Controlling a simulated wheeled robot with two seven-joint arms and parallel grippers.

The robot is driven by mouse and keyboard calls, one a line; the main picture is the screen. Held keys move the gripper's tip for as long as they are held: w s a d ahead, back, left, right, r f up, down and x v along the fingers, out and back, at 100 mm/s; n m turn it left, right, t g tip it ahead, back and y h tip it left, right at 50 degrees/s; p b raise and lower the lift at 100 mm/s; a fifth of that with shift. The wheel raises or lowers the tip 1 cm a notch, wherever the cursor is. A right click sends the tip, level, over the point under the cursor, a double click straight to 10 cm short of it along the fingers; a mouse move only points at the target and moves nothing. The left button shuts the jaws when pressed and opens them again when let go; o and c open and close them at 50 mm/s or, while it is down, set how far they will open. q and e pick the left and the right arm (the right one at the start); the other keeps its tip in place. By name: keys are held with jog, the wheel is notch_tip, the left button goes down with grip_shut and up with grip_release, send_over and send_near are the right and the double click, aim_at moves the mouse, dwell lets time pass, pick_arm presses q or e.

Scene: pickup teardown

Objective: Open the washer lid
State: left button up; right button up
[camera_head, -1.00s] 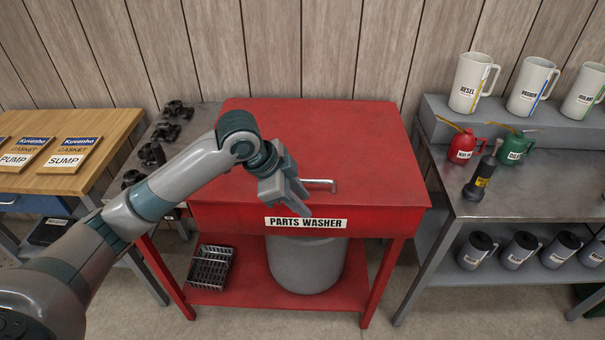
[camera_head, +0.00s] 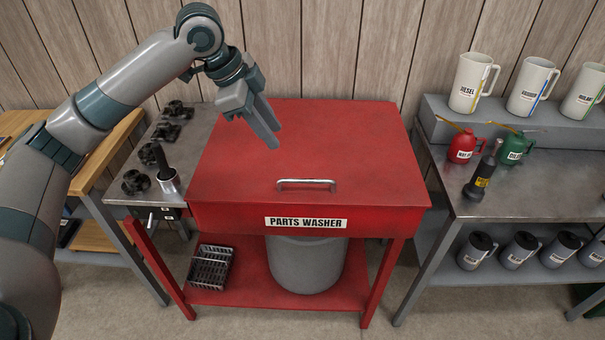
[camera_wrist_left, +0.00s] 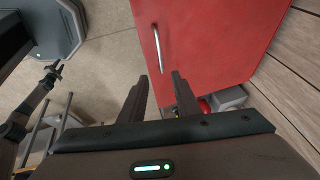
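The red parts washer (camera_head: 306,222) stands in the middle of the head view, and its flat red lid (camera_head: 340,150) is down. A silver bar handle (camera_head: 306,184) sits near the lid's front edge; it also shows in the left wrist view (camera_wrist_left: 157,48). My left gripper (camera_head: 272,138) is above the lid, behind and to the left of the handle, apart from it. In the left wrist view its two fingers (camera_wrist_left: 157,80) are spread with nothing between them.
A metal bench (camera_head: 202,135) with dark parts and a small cup (camera_head: 170,184) is left of the washer. At right, a grey table (camera_head: 520,190) holds pitchers, a red oil can (camera_head: 462,146) and a green one (camera_head: 513,150). A grey drum (camera_head: 306,265) is under the washer.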

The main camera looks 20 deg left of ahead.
aim_at(306, 180)
pick_arm(q)
jog(key=shift+f, duration=0.2)
jog(key=p+x, duration=0.4)
jog(key=x, duration=1.3)
jog(key=shift+w, duration=0.1)
grip_shut()
